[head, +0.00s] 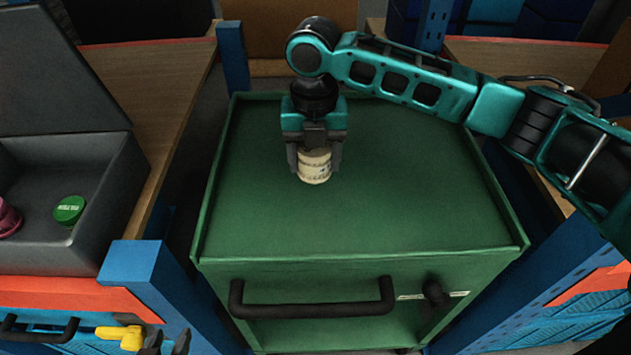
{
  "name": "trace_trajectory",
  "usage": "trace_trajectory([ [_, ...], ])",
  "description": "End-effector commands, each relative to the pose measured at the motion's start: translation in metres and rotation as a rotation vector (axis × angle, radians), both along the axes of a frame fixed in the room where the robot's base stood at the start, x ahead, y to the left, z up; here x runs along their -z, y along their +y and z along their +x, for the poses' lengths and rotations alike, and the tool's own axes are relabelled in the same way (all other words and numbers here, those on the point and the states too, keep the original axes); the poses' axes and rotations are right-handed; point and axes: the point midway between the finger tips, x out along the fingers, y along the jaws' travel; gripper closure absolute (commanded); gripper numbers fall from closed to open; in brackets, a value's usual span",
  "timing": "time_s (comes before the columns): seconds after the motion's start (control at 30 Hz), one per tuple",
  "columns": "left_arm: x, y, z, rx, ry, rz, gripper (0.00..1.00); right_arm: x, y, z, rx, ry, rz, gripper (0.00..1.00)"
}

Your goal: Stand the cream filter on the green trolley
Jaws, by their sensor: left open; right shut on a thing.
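The cream filter (314,167) is a short cream cylinder with faint markings, roughly upright. My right gripper (315,158) points down and is shut on it, with a finger on each side; the fingers and palm hide its upper part. The filter is over the middle-left of the green trolley (410,205). I cannot tell whether its base touches the trolley top or hangs just above it.
The trolley top is otherwise bare, with a low rim and a black handle (312,309) in front. At left, an open grey box (60,235) holds a green lid-like disc (69,209) and a pink part (8,217). Blue posts and wooden benches flank the trolley.

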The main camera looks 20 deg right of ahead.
Motion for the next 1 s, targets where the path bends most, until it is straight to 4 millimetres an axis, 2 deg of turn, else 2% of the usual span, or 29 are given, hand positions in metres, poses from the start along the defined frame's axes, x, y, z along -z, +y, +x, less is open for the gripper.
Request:
trace_trajectory([
  [0.17,0.002,0.000,0.000,0.000,0.000,0.000,0.57,0.017,0.000,0.000,0.000,0.002,-0.001,0.67],
  [0.3,0.006,0.000,0.000,0.000,0.000,0.000,0.57,0.043,-0.001,-0.001,0.001,0.004,-0.002,0.67],
  [0.43,0.007,0.000,0.000,0.000,0.001,0.000,0.57,0.059,-0.001,0.000,0.002,0.002,-0.001,0.67],
  [0.87,0.008,0.000,-0.003,0.000,0.005,0.000,0.57,0.065,0.000,0.000,0.000,0.001,-0.001,0.67],
  [0.9,0.008,0.000,-0.003,0.000,0.006,0.000,0.57,0.066,0.000,0.000,0.000,0.000,-0.001,0.37],
  [1.0,0.008,0.000,-0.003,0.000,0.006,0.000,0.57,0.066,0.000,0.000,0.000,0.000,-0.001,0.27],
])
